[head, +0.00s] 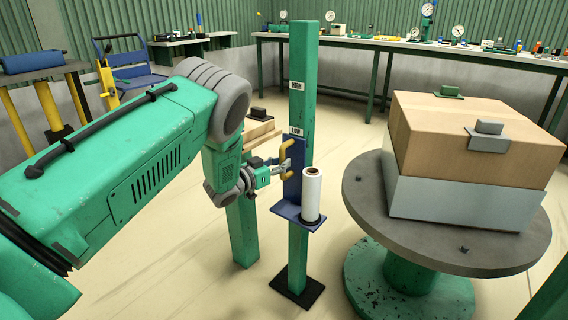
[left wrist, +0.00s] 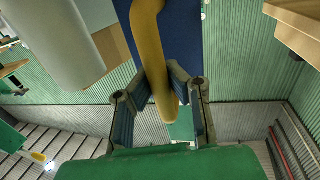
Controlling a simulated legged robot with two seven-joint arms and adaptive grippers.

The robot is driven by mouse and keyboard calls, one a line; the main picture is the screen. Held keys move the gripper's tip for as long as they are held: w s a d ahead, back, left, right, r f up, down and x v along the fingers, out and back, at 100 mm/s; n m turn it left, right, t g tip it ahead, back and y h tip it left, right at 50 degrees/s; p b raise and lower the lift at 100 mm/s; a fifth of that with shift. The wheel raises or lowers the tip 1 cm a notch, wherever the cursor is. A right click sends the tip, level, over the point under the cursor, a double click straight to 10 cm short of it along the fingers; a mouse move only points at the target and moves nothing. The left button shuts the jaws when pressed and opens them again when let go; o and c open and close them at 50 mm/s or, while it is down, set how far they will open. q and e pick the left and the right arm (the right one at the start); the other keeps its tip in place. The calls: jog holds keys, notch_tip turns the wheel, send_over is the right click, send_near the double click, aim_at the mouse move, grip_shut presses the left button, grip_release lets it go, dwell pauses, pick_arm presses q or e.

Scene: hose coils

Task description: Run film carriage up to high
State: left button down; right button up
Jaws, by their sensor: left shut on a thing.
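The blue film carriage (head: 297,168) sits on a green upright post (head: 301,80), beside the LOW label (head: 296,131). The HIGH label (head: 297,86) is further up the post. A white film roll (head: 311,192) stands upright on the carriage's shelf. The carriage has a yellow handle (head: 287,156) on its left side. My left gripper (head: 277,169) is at this handle. In the left wrist view the yellow handle (left wrist: 147,40) runs down between the fingers, which are shut on it. The white roll (left wrist: 55,40) is at the upper left there. My right gripper is not in view.
A turntable (head: 365,200) with a large cardboard box (head: 460,125) stands right of the post. A small wooden stand (head: 262,130) is behind my gripper. Benches with gauges (head: 459,31) line the back wall. The post above the carriage is clear.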

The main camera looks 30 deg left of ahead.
pick_arm(q)
jog(key=shift+w+r, duration=0.1)
jog(key=shift+r, duration=0.5)
jog(key=r+p, duration=0.5)
jog(key=r, duration=0.1)
jog(key=r+p, duration=0.5)
jog(key=r, duration=0.2)
jog(key=shift+a, duration=0.2)
jog(key=shift+r+p, duration=0.15)
jog(key=shift+p, duration=0.15)
jog(key=c, duration=1.5)
grip_release()
jog(key=shift+r, duration=0.15)
jog(key=shift+s, duration=0.2)
jog(key=shift+f, duration=0.35)
jog(key=v, duration=1.2)
jog(key=shift+w+a+f, duration=0.1)
jog(key=shift+a, duration=0.05)
